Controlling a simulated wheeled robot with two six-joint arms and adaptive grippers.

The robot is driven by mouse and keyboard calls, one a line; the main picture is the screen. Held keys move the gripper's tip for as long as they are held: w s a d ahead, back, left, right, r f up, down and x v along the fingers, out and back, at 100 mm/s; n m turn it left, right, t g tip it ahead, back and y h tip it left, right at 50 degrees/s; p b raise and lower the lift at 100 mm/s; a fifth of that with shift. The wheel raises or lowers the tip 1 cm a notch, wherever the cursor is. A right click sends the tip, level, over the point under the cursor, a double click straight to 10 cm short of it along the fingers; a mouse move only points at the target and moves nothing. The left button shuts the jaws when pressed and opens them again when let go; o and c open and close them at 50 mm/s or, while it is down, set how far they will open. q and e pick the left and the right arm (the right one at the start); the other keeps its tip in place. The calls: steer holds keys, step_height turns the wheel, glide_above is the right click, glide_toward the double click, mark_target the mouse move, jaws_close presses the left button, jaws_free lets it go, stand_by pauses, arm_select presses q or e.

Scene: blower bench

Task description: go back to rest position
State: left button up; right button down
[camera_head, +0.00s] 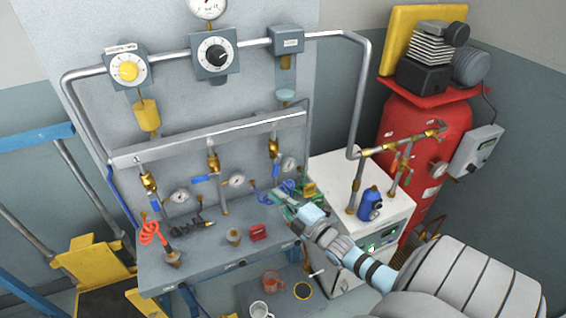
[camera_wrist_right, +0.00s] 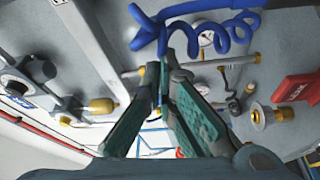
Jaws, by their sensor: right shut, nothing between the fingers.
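My right gripper (camera_head: 287,205) reaches in from the lower right and is over the right end of the grey bench (camera_head: 205,262). In the right wrist view its green-padded fingers (camera_wrist_right: 163,85) come together at the tips with nothing between them. A blue coiled hose (camera_head: 283,188) is close to the fingertips; it also shows large in the right wrist view (camera_wrist_right: 205,32). Whether the fingers touch it I cannot tell. My left gripper is in neither view.
A red block (camera_head: 258,232) and a brass fitting (camera_head: 233,237) stand on the bench left of the gripper. A white cabinet (camera_head: 345,185) with a blue bottle (camera_head: 370,205) and a red tank (camera_head: 425,150) stand right.

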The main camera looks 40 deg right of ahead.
steer(key=shift+s+f, duration=0.1)
steer(key=shift+s, duration=0.45)
steer(key=shift+w, duration=0.1)
